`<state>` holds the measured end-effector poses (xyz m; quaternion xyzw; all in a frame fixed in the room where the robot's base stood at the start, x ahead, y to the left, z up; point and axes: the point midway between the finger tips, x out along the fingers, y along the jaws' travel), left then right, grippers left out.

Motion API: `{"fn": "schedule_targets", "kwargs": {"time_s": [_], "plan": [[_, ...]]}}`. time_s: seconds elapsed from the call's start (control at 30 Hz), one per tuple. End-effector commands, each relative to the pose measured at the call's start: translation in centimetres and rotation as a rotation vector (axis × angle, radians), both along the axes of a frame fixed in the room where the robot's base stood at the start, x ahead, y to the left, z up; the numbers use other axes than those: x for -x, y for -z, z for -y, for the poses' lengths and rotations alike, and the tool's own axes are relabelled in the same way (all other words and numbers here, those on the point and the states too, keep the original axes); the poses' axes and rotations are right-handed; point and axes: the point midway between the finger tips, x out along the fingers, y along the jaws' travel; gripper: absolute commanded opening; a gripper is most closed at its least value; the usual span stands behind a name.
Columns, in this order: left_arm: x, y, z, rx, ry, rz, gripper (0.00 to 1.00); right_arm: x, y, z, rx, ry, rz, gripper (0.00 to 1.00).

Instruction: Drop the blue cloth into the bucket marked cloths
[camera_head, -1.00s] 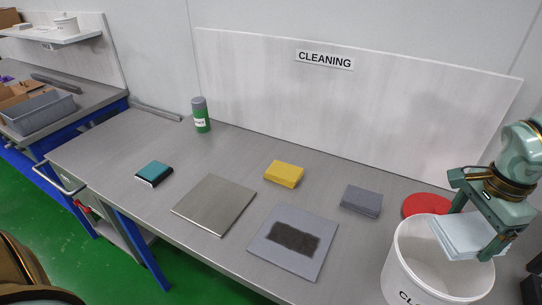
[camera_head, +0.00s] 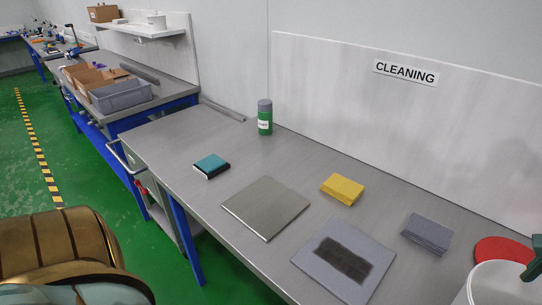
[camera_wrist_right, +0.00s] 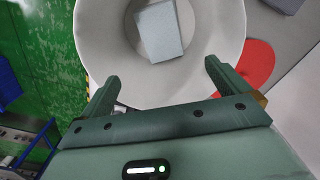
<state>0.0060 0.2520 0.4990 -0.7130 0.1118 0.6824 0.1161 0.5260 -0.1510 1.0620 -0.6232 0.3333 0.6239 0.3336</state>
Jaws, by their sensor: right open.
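The pale blue cloth (camera_wrist_right: 160,30) lies inside the white bucket (camera_wrist_right: 90,30), seen from above in the right wrist view. It is a flat folded square, apart from my fingers. My right gripper (camera_wrist_right: 160,78) is open and empty over the bucket's near rim. In the head view only part of the bucket (camera_head: 480,287) shows at the lower right edge, with a bit of my right gripper beside it; the cloth and the lettering are hidden there. My left gripper is out of view.
On the bench are a red disc (camera_head: 503,252), a grey pad (camera_head: 426,233), a yellow sponge (camera_head: 342,188), a stained grey plate (camera_head: 318,270), a bare metal plate (camera_head: 265,206), a teal and black sponge (camera_head: 211,166) and a green bottle (camera_head: 265,122). A CLEANING sign hangs behind.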

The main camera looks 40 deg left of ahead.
Motion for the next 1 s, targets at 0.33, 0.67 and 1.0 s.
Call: {"fn": "schedule_targets", "kwargs": {"time_s": [0.33,0.67,1.0], "plan": [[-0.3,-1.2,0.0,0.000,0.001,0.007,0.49,-0.1,-6.4,0.0,0.000,0.001,0.007,1.00],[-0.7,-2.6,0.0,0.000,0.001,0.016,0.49,-0.1,-14.4,0.0,-0.001,0.001,0.004,1.00],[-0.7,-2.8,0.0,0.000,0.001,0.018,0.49,0.0,-16.3,0.0,0.000,0.000,0.000,1.00]]}}
